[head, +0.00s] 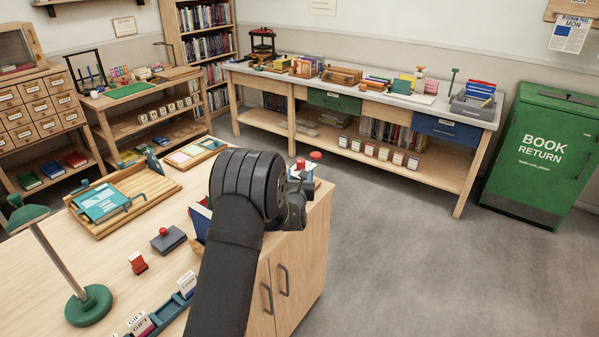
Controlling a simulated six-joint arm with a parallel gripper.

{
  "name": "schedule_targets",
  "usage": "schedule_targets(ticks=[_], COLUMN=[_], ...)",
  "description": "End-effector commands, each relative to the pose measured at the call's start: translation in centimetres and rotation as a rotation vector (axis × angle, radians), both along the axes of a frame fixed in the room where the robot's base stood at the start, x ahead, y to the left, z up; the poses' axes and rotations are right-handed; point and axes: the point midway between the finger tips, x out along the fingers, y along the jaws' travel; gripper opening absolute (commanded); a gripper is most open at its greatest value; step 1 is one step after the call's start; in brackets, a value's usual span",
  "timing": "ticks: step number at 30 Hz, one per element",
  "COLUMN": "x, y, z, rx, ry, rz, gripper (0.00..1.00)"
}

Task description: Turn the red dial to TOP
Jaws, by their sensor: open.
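A small device (309,172) stands at the far right corner of the wooden desk, with a red round part (316,155) on top and a second small red part (300,163) beside it. I cannot tell for sure which is the red dial, and no TOP mark or pointer can be read at this size. My gripper (297,207) is at the right edge of the desk, in front of the device in this view. It is open, and I see nothing held. My dark wrist hides much of the gripper and the desk behind it.
On the desk are a wooden tray (152,191), a dark red-topped pad (167,240), a red stamp (138,262), a green lamp (88,305) and a card rack (165,310). Grey floor lies open to the right, before a green book return bin (540,160).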

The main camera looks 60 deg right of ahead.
Motion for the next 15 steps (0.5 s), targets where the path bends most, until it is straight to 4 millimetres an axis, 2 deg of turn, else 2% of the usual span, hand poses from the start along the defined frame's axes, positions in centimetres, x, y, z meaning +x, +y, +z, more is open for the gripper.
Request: schedule_targets(ticks=[15], x=[-0.34], y=[0.49], z=[0.0], rx=[0.021], ry=[-0.036], rz=[0.001], gripper=[0.5])
